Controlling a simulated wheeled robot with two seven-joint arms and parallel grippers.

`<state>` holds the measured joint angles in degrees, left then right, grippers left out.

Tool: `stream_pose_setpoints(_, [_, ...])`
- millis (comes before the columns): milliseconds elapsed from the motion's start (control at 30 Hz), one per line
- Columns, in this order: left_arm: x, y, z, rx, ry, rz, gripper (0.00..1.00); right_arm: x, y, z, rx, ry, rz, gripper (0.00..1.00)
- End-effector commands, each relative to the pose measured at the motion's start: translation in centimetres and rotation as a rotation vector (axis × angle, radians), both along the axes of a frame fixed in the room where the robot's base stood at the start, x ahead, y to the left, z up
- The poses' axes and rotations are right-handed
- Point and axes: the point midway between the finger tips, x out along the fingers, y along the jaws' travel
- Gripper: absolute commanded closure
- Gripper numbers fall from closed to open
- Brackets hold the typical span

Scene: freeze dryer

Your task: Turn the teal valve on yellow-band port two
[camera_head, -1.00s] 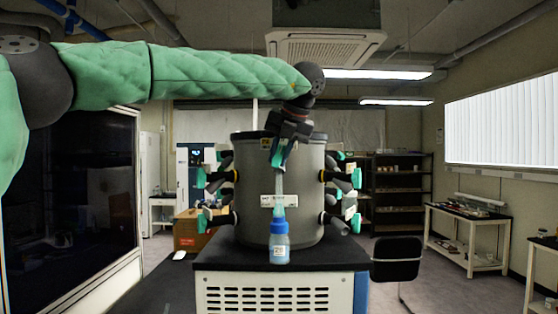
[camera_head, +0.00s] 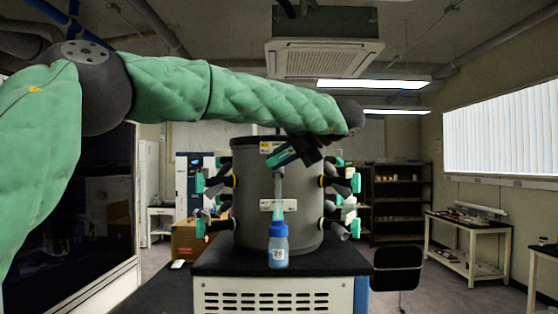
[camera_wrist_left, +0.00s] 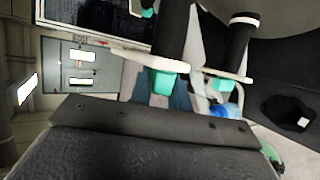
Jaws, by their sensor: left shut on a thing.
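The grey drum (camera_head: 254,203) of the freeze dryer stands on a black-topped bench, with black ports and teal valves on both sides. Upper side ports carry yellow bands (camera_head: 322,181). My left gripper (camera_head: 290,152) is in front of the drum's upper front, tilted, and shut on a teal valve (camera_head: 279,159). The gripper hides part of this valve and its port, so I cannot read the port's number or band. The left wrist view shows the dark gripper body (camera_wrist_left: 150,135), black port cylinders and teal pieces close by. My right gripper is not in view.
A dark glass-fronted cabinet (camera_head: 75,220) is at the left. A black chair (camera_head: 397,268) and shelves (camera_head: 400,195) are at the right.

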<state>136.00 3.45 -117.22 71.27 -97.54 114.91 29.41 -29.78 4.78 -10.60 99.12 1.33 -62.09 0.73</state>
Motion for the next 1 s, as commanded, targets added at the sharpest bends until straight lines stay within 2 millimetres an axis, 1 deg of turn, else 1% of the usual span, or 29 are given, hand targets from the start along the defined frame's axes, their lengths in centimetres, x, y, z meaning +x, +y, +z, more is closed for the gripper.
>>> stream_pose_setpoints(500, [-0.05,-0.15,-0.1,0.024,0.001,-0.002,1.0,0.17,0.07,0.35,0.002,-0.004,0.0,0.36])
stream_pose_setpoints(533, [-0.05,-0.15,-0.1,0.024,0.001,-0.002,0.8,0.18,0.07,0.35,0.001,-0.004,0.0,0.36])
stream_pose_setpoints(633, [-0.05,-0.14,-0.1,0.024,0.001,-0.002,0.6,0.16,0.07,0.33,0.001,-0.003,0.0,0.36])
stream_pose_setpoints(1000, [-0.1,-0.29,0.01,0.023,0.0,-0.001,0.6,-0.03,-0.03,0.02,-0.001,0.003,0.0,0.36])
